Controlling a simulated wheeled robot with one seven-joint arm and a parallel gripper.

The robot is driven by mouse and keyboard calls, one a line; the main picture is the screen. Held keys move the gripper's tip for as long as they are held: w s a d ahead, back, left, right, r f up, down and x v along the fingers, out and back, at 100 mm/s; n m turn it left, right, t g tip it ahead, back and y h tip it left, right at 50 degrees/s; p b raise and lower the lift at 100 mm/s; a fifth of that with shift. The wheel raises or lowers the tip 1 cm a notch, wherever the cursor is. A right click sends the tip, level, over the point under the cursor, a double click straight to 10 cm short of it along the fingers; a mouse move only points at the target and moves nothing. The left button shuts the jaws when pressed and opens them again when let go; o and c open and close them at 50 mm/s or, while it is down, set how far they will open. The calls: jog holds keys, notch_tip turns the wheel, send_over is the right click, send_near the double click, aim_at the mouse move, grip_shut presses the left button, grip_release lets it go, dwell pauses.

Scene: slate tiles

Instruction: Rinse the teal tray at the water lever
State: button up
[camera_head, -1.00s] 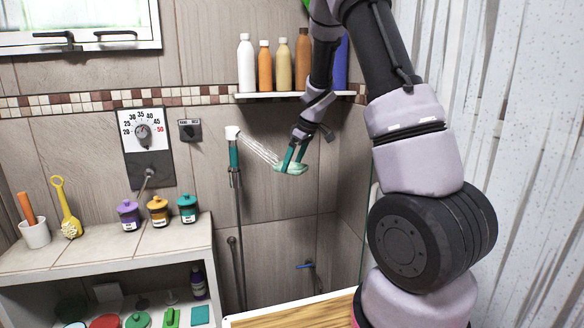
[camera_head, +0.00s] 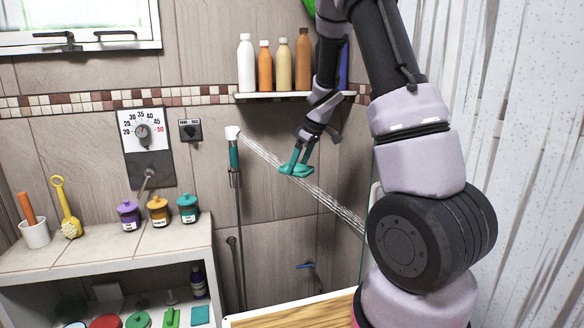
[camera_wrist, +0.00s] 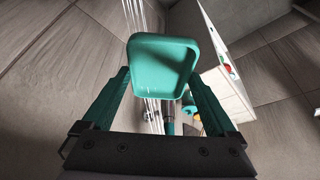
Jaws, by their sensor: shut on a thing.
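The teal tray (camera_head: 296,171) is held by my gripper (camera_head: 296,162) in front of the tiled wall, right of the shower head (camera_head: 233,134). In the wrist view the tray (camera_wrist: 163,64) sits between the teal fingers of my gripper (camera_wrist: 160,78), which are shut on it. Water (camera_head: 340,209) sprays from the shower head down to the right, passing at the tray and running on beyond it. In the wrist view water streaks pass behind the tray. A metal lever (camera_head: 147,178) is below the temperature dial (camera_head: 142,132), and a blue-handled lever (camera_head: 305,265) is low on the wall.
A shelf (camera_head: 290,96) with several bottles is above the tray. A tiled counter (camera_head: 100,255) at left bears three lidded jars, a white cup and a yellow brush. A wooden surface (camera_head: 290,314) is below. A pale panel stands at right.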

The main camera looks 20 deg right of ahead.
jog(key=shift+s, duration=2.85)
jog(key=s+r, duration=0.4)
jog(key=s, duration=0.1)
